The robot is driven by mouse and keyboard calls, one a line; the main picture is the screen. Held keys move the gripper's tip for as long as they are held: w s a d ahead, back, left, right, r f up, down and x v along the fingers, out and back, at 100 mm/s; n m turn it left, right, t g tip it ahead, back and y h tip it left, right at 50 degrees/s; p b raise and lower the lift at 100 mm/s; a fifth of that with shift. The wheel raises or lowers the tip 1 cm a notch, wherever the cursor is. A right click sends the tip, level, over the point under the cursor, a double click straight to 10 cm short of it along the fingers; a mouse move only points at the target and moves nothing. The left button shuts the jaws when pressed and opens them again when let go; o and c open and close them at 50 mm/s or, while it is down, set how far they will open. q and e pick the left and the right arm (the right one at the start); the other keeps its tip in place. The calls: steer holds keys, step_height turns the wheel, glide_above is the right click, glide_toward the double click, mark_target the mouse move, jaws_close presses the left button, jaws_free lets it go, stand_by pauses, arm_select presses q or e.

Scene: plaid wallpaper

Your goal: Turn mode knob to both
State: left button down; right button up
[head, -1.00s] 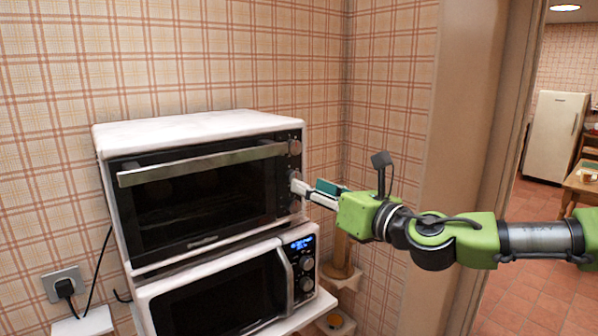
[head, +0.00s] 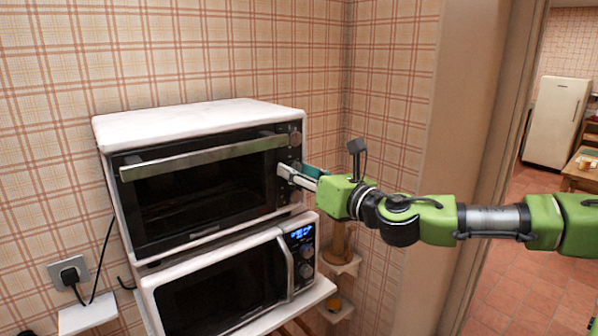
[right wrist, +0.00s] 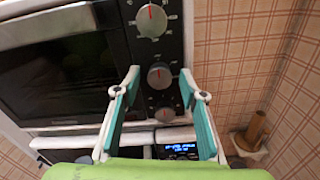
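The upper white and black oven (head: 200,117) has a column of three knobs on its right front panel. The right wrist view shows the top knob (right wrist: 151,20) with a red mark pointing up, the middle knob (right wrist: 160,75) with a small reddish mark, and the bottom knob (right wrist: 165,114). I cannot read their labels, so I cannot tell which is the mode knob. My right gripper (right wrist: 160,72) is open, its fingertips apart on either side of the middle knob; contact is not clear. In the head view my right gripper (head: 283,171) hides part of the panel. My left gripper is out of view.
A microwave (head: 225,285) with a lit blue display stands on a shelf below the oven. The oven's door handle (head: 205,158) sticks out left of my gripper. A wooden holder (head: 338,243) stands at the right near the corner wall. A doorway opens farther right.

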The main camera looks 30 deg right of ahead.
stand_by(0.3)
jaws_close()
